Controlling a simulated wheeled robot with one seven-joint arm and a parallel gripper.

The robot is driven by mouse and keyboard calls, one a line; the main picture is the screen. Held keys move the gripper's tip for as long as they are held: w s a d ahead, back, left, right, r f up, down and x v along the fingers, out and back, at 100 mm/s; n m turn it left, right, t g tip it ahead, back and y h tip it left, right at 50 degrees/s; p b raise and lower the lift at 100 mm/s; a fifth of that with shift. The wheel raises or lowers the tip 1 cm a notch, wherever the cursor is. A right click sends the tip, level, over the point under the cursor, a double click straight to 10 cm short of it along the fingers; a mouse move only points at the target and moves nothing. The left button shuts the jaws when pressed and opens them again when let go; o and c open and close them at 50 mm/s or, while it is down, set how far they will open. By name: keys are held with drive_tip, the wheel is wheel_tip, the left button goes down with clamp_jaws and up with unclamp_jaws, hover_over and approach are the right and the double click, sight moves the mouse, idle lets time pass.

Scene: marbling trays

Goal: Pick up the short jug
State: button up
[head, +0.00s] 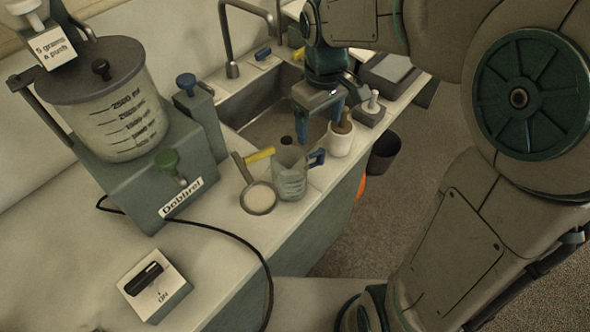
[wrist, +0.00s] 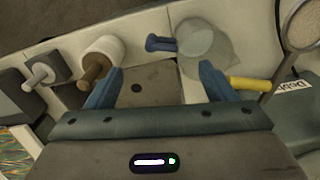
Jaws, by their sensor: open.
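The short jug (head: 291,180) is translucent and grey with a blue handle. It stands on the counter at the near end of the sink, and its handle points right in the head view. In the wrist view the jug (wrist: 207,48) shows from above, beyond the right-hand finger, with its handle to the left. My gripper (head: 322,118) is open and empty above the sink, behind the jug in the head view. Its blue fingers (wrist: 162,68) show apart in the wrist view, with nothing between them but the sink area behind.
A round strainer (head: 258,198) lies just left of the jug, and a yellow piece (head: 260,155) lies close behind it. A white pot (head: 341,141) with a brown handle stands to the right. The large dispenser (head: 122,125) stands left. A black cable crosses the front counter.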

sight(317, 153)
wheel_tip(317, 153, down, 6)
drive_tip(key=shift+f, duration=0.1)
drive_tip(key=shift+s+f+p, duration=0.15)
drive_tip(key=shift+f+p, duration=0.05)
drive_tip(key=shift+f, duration=1.1)
drive_tip(key=shift+s+f+p, duration=0.1)
drive_tip(key=shift+f+p, duration=0.1)
drive_tip(key=shift+f, duration=1.05)
drive_tip(key=shift+a, duration=0.1)
drive_tip(key=c, duration=1.3)
